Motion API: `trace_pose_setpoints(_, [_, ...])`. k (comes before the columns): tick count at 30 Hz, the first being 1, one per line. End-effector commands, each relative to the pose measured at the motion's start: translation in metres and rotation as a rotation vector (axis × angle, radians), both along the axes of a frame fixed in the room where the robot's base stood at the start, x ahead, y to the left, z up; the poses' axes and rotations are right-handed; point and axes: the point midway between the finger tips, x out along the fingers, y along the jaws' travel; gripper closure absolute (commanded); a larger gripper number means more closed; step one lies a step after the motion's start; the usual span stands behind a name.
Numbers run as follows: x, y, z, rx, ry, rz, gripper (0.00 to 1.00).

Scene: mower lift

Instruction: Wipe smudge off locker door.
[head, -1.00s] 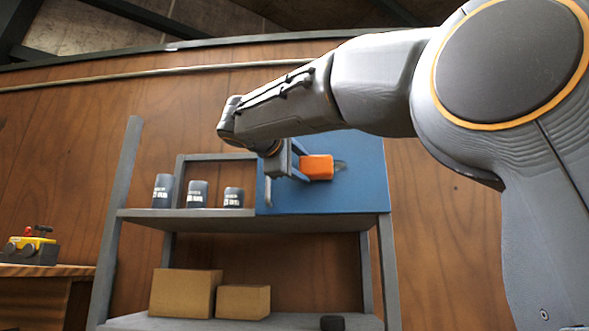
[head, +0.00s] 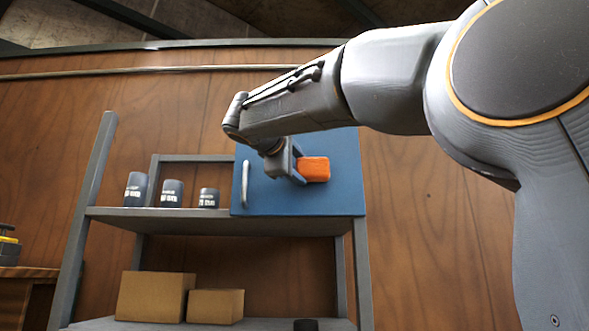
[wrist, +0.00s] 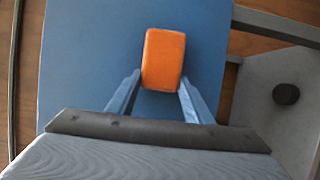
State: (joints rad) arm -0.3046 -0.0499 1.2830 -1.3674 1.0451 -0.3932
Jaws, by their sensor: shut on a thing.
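The blue locker door (head: 345,192) stands at the right end of the upper shelf, with a pale vertical handle (head: 245,183) near its left edge. My gripper (head: 301,169) is shut on an orange block, likely a sponge (head: 315,169), in front of the door's middle. In the wrist view, the two fingers of my gripper (wrist: 160,88) hold the near end of the sponge (wrist: 163,58) against the blue door background (wrist: 85,65). I cannot tell whether the sponge touches the door. No smudge shows on the visible part of the door.
Several dark labelled cans (head: 172,194) stand on the upper shelf (head: 160,213) left of the locker. A wooden bench (head: 25,290) is at far left.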

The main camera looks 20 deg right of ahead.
Motion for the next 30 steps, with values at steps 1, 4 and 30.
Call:
trace_pose_setpoints(1, [-0.001,-0.004,0.0,0.0,-0.001,-0.001,0.72])
trace_pose_setpoints(4, [-0.003,-0.012,0.0,-0.001,-0.002,-0.002,0.72])
trace_pose_setpoints(30, [-0.02,-0.063,-0.001,0.0,0.0,-0.002,0.72])
